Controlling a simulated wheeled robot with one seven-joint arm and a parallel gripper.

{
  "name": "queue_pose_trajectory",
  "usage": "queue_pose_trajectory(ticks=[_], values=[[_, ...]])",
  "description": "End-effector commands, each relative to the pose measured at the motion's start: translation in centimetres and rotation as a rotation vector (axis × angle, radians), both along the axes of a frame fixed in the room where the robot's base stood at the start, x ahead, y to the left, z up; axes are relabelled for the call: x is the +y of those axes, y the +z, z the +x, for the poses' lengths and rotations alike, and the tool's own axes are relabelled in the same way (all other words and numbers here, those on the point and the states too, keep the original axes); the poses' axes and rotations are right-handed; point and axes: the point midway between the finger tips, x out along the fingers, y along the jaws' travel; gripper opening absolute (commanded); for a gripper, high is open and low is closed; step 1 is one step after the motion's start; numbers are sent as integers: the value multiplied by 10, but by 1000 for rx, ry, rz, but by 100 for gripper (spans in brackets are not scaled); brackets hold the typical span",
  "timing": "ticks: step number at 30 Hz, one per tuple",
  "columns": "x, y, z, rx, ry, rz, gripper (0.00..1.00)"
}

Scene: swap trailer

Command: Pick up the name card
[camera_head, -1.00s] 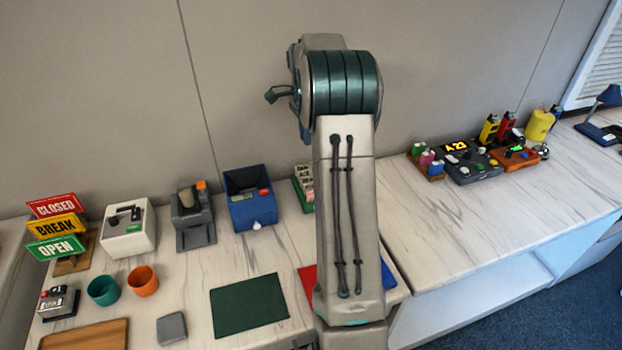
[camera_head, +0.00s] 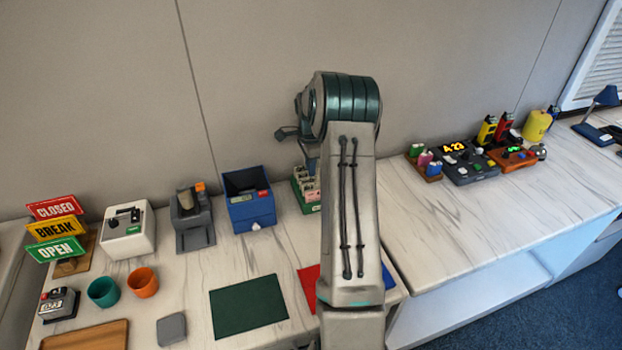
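A green rack of small pale cards (camera_head: 304,188) stands at the back of the left counter, partly hidden behind my arm. I cannot make out which card in it is a name card. My gripper (camera_head: 311,160) is mostly hidden behind my own forearm. Only a small part shows, hanging down just above the rack of cards. Its fingertips are not clear, so I cannot see whether it is open or holds anything.
A blue box (camera_head: 248,200) stands left of the rack, then a grey device (camera_head: 192,218) and a white machine (camera_head: 128,230). A green mat (camera_head: 248,306) lies in front. Signs (camera_head: 55,229) and cups (camera_head: 143,282) are at left. The right counter's front (camera_head: 440,245) is clear.

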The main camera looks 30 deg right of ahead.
Motion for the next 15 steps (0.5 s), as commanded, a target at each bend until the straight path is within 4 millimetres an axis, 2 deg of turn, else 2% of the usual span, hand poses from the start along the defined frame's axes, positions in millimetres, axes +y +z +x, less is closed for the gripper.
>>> queue_pose_trajectory(ticks=[3, 6, 14, 15], values=[[-1, -18, 0, 4, 0, 2, 13], [0, -26, 0, 1, -1, 1, 13], [0, -28, 0, 0, 0, 0, 13], [0, -28, 0, 0, 0, 0, 2]])
